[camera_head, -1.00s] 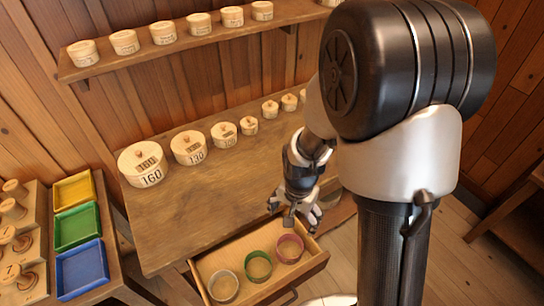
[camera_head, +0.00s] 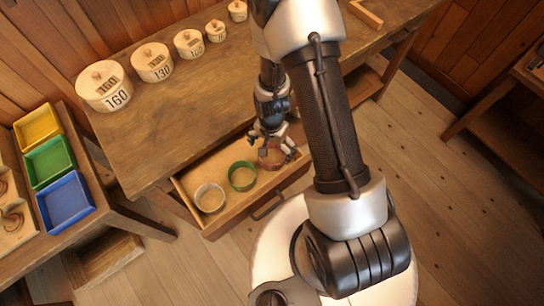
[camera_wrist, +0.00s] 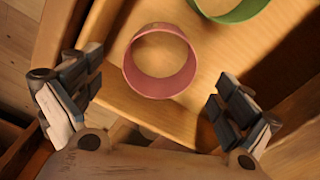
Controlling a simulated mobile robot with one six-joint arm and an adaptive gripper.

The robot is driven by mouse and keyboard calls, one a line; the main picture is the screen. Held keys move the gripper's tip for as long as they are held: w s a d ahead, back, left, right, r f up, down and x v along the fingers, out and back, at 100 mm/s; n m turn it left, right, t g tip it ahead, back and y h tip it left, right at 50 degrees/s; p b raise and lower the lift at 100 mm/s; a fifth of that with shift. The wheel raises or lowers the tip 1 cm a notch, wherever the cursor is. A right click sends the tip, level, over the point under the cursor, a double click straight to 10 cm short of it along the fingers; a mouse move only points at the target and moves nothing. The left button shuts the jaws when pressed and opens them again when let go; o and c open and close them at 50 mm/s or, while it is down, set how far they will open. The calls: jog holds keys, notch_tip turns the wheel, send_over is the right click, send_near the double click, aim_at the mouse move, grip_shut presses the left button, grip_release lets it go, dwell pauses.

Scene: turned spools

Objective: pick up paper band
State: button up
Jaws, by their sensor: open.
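Three open ring bands sit in the pulled-out drawer (camera_head: 232,217): a pale, whitish one (camera_head: 199,203) at left, a green one (camera_head: 232,181) in the middle and a pink one (camera_head: 264,164) at right. I cannot tell by material which is paper. My gripper (camera_head: 271,146) is over the pink band and partly hides it. In the wrist view my gripper (camera_wrist: 154,104) is open and empty. The pink band (camera_wrist: 132,74) lies ahead between the spread fingers, apart from them. Part of the green band (camera_wrist: 242,13) shows at the top edge. The pale band is out of the wrist view.
The drawer's walls stand close around the bands. The wooden tabletop (camera_head: 160,120) is above it, with several numbered round boxes (camera_head: 104,88) along the back. Yellow, green and blue trays (camera_head: 66,203) stand on a side table at left. The tabletop's middle is clear.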

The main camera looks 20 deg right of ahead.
jog(key=f, duration=0.1)
jog(key=f+b, duration=0.1)
jog(key=f, duration=0.1)
jog(key=f+b, duration=0.1)
jog(key=f, duration=0.1)
jog(key=shift+w+d+f, duration=0.2)
jog(key=shift+w+f, duration=0.05)
jog(key=shift+r, duration=0.1)
jog(key=shift+c, duration=0.3)
jog(key=c, duration=0.8)
